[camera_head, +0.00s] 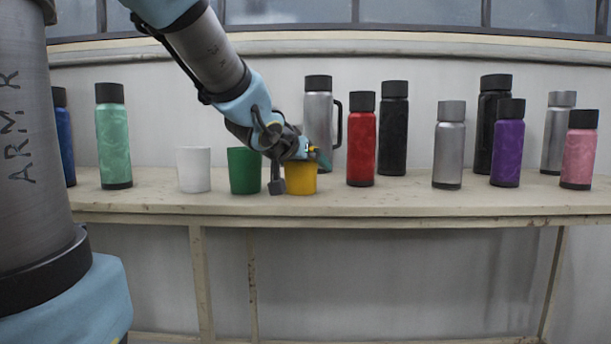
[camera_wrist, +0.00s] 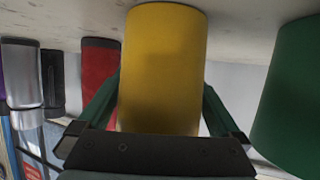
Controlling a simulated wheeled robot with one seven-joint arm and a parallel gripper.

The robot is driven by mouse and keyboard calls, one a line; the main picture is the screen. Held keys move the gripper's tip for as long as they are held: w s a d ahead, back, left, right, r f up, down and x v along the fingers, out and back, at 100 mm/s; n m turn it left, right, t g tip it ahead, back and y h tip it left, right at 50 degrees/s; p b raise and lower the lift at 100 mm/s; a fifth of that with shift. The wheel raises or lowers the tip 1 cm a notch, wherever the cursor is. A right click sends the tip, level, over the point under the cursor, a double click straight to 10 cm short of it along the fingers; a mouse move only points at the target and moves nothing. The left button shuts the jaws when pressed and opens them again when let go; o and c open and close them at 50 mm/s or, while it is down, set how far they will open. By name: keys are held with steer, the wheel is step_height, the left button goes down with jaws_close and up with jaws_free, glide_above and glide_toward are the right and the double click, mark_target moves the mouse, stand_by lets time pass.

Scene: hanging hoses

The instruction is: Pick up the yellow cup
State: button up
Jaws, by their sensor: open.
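The yellow cup (camera_head: 300,179) stands on the shelf, right of the green cup (camera_head: 244,171). My gripper (camera_head: 297,172) is at the yellow cup, and its upper part hides some of the cup in the head view. In the wrist view, the yellow cup (camera_wrist: 163,68) lies between the two spread fingers of my gripper (camera_wrist: 160,110), one on each side. The fingers are open, and I cannot tell whether either one touches the cup. The green cup (camera_wrist: 292,100) is close beside the right finger in the wrist view.
A white cup (camera_head: 194,170) stands left of the green cup. A silver bottle with a handle (camera_head: 318,120) stands behind the yellow cup, and a red bottle (camera_head: 361,140) is to its right. More bottles line the shelf (camera_head: 400,203). Its front strip is clear.

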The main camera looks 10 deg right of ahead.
steer(key=c, duration=1.1)
steer(key=shift+r, duration=0.15)
